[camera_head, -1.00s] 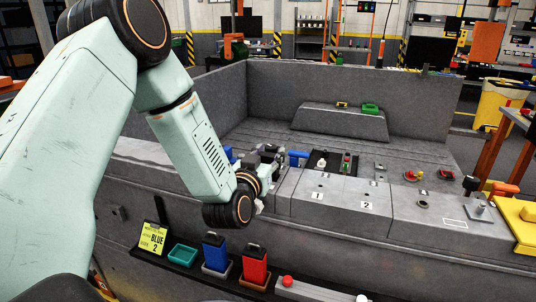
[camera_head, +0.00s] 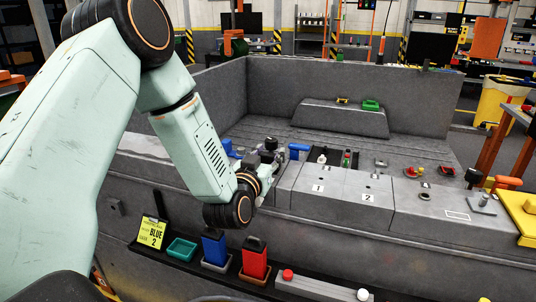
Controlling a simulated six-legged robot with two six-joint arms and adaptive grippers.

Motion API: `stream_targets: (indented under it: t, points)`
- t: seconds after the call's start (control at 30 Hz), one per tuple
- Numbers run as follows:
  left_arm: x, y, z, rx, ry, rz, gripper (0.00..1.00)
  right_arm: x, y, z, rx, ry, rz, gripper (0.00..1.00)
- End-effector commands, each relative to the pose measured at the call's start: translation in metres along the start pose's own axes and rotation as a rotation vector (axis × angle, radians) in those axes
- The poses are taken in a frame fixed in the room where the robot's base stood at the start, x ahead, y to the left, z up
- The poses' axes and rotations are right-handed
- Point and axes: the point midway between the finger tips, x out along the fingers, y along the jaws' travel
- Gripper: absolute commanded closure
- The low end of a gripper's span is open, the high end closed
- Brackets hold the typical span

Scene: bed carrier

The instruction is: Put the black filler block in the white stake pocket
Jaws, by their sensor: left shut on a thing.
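My left gripper (camera_head: 266,158) is at the bed's near side wall, left of the block marked 1. It is shut on a small black piece (camera_head: 271,143), which I take for the black filler block. The piece stands above the dark fingers, and its lower part is hidden by them. A white-outlined rectangle (camera_head: 457,215) lies on the wall's top at the right; I cannot tell whether it is the white stake pocket. The gripper is well to its left. My right gripper is not in view.
Blue parts (camera_head: 298,151) stand close to the gripper. Small fittings, including a red one (camera_head: 411,171), sit along the ledge. Below, a dark shelf holds a teal tray (camera_head: 182,249), a blue bin (camera_head: 214,248) and a red bin (camera_head: 255,260). The bed floor behind is mostly clear.

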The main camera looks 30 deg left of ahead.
Motion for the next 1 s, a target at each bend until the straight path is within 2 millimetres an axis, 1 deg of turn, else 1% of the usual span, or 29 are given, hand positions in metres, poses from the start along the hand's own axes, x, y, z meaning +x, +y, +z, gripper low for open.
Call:
stream_targets:
  t: [0.57, 0.6, 0.87, 0.9, 1.0]
  points:
    - [0.0, 0.0, 0.013, 0.0, 0.0, 0.0, 0.87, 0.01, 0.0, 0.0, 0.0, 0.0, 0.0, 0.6]
    - [0.0, 0.0, 0.013, 0.0, 0.0, 0.0, 0.54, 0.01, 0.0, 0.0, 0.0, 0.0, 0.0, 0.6]
    - [0.0, 0.0, 0.012, 0.0, 0.0, 0.0, 0.32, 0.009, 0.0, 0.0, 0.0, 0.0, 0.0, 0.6]
    - [0.0, 0.0, 0.012, 0.0, 0.0, 0.0, 0.3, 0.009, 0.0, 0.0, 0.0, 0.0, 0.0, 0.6]
    - [0.0, 0.0, 0.012, 0.0, 0.0, 0.0, 0.3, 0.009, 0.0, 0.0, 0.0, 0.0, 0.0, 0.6]
